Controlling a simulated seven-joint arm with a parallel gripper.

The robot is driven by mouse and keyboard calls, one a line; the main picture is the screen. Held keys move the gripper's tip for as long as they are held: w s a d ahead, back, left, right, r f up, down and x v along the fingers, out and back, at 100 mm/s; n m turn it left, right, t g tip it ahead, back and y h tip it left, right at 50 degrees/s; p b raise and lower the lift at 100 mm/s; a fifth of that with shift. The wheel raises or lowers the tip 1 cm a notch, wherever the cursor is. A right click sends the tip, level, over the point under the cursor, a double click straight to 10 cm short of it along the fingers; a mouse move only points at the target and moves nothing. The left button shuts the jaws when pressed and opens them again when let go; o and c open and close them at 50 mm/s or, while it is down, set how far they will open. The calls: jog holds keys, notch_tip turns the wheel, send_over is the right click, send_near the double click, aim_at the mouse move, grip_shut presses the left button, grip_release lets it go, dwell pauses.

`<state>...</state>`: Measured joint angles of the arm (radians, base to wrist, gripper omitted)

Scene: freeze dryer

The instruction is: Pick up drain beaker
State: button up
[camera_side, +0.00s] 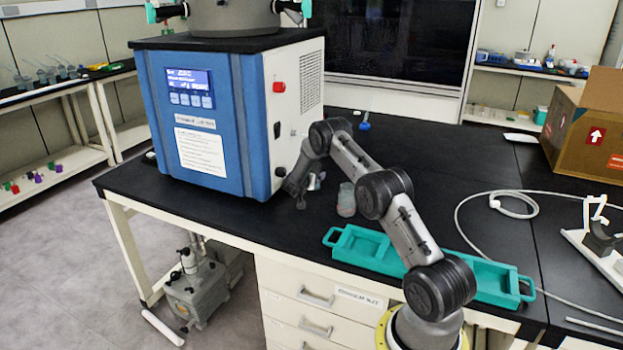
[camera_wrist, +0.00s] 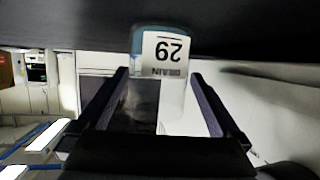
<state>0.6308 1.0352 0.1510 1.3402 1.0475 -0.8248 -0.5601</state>
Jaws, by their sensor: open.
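A clear beaker (camera_wrist: 165,75) with a white label and bluish tint shows upside down in the wrist view, its label reading "29" above smaller letters. It is centred between the two open fingers of my gripper (camera_wrist: 159,76), with a gap visible on each side. In the side view my gripper (camera_side: 298,195) is low over the black bench, beside the freeze dryer's right face. A small, shiny, pale thing (camera_side: 316,181) is partly hidden behind it; I cannot tell if this is the same beaker.
The blue and white freeze dryer (camera_side: 205,120) stands just left of my gripper. A teal tray (camera_side: 365,252) lies along the front edge. A white hose (camera_side: 470,200) and cardboard box (camera_side: 590,130) are farther right.

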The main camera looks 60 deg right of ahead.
jog(key=x, duration=0.4)
jog(key=shift+s+d, duration=0.1)
jog(key=shift+d, duration=0.15)
jog(key=c, duration=1.3)
jog(key=shift+r, duration=0.25)
